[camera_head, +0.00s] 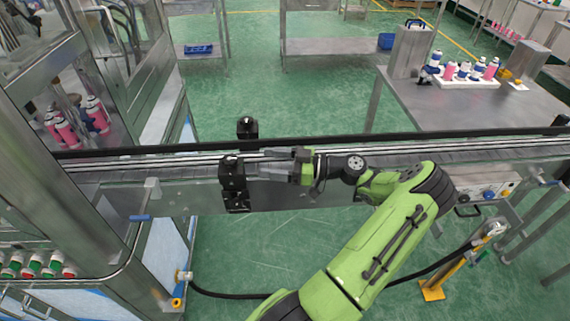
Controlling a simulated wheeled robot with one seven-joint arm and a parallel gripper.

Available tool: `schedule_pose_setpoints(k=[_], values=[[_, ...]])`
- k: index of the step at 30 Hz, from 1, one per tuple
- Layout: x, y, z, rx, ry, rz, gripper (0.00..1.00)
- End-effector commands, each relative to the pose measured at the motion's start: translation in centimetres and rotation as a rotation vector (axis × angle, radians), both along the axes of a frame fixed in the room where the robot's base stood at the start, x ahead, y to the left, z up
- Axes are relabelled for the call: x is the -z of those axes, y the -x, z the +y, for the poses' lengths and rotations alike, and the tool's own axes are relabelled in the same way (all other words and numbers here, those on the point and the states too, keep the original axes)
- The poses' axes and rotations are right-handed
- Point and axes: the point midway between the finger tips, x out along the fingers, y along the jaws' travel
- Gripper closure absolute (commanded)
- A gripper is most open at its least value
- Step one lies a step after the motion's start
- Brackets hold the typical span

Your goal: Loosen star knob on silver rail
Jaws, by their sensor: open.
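The silver rail (460,148) runs left to right along the conveyor in the head view. Two black fittings sit at the rail: a far one (247,128) and a near one (232,173). A star-shaped knob cannot be made out clearly; it may be part of one of these fittings or hidden by my gripper. My gripper (262,167), at the end of my green arm, is over the conveyor, just right of the near fitting. Its fingers point left and are open. Whether they touch the near fitting cannot be told.
A metal-framed machine with pink cans (66,132) stands at left. A table (450,105) with a tray of pink and blue cans is at back right. A control box (488,193) sits below the conveyor at right. Open green floor lies behind.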

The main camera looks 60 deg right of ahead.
Motion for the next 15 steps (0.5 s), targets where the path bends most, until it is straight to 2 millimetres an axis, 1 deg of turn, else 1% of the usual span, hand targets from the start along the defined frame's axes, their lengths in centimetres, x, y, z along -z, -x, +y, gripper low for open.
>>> schedule_pose_setpoints(k=[1,3,6,9,15], values=[[0.1,1.1,-0.7,0.005,0.000,-0.001,0.30],[0.0,2.3,-1.2,0.003,0.001,-0.003,0.30],[0.0,3.4,-1.7,0.000,0.001,-0.003,0.30],[0.0,3.8,-1.8,0.000,0.000,-0.002,0.30],[0.0,3.8,-1.8,-0.001,0.000,-0.001,0.30]])
